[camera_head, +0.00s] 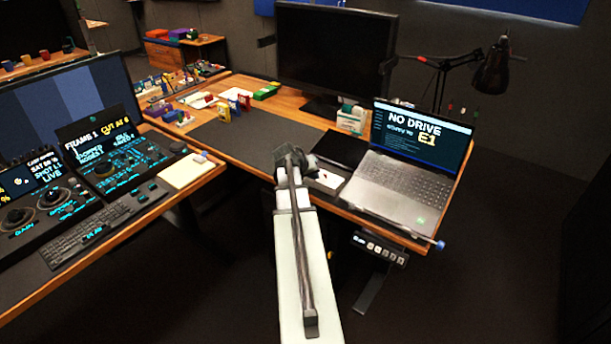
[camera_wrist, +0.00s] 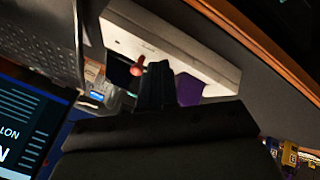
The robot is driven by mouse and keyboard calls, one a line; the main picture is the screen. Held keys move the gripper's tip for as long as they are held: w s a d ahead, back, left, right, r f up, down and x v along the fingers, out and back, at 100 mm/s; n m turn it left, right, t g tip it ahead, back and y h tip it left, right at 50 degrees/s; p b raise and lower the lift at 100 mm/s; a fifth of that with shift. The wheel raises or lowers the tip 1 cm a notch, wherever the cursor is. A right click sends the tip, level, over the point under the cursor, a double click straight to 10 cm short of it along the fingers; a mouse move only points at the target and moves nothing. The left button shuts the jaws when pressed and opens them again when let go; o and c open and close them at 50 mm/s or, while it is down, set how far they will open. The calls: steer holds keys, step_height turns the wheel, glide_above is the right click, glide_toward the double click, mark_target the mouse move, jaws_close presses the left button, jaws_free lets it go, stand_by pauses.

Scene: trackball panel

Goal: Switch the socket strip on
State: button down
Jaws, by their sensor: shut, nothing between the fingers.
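A black strip (camera_head: 380,248) with a row of small pale squares and a small bluish mark hangs below the desk's right front edge. It may be the socket strip, but it is too small to be sure or to read any switch. My gripper (camera_head: 290,158) is over the desk's front part, left of the laptop and up and left of that strip. In the wrist view my gripper (camera_wrist: 154,72) shows as dark fingers, shut and empty, in front of a pale slab. A small reddish knob (camera_wrist: 137,66) shows beside the fingers; whether they touch is unclear.
The laptop (camera_head: 400,190) stands at the desk's right end, with a blue-ended rod (camera_head: 438,244) at its front corner. A black slab (camera_head: 330,149) lies left of it. A large monitor (camera_head: 335,50) stands behind. The dark mat (camera_head: 240,138) has free room.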

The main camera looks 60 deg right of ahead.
steer(key=shift+s+d+r, duration=0.1)
steer(key=shift+s+d, duration=0.25)
steer(key=shift+s, duration=0.05)
steer(key=shift+d+r+y, duration=0.1)
steer(key=shift+d+y, duration=0.05)
steer(key=shift+y, duration=0.25)
steer(key=shift+d+r+y, duration=0.3)
steer(key=shift+d+y, duration=0.1)
steer(key=shift+y, duration=0.4)
steer(key=shift+w+d+r+y, duration=0.15)
steer(key=shift+d+y, duration=0.2)
steer(key=shift+y, duration=0.25)
steer(key=shift+d+r+y, duration=0.3)
steer(key=shift+d+y, duration=0.45)
steer(key=shift+y, duration=0.65)
steer(key=shift+r, duration=0.2)
steer(key=shift+r, duration=0.6)
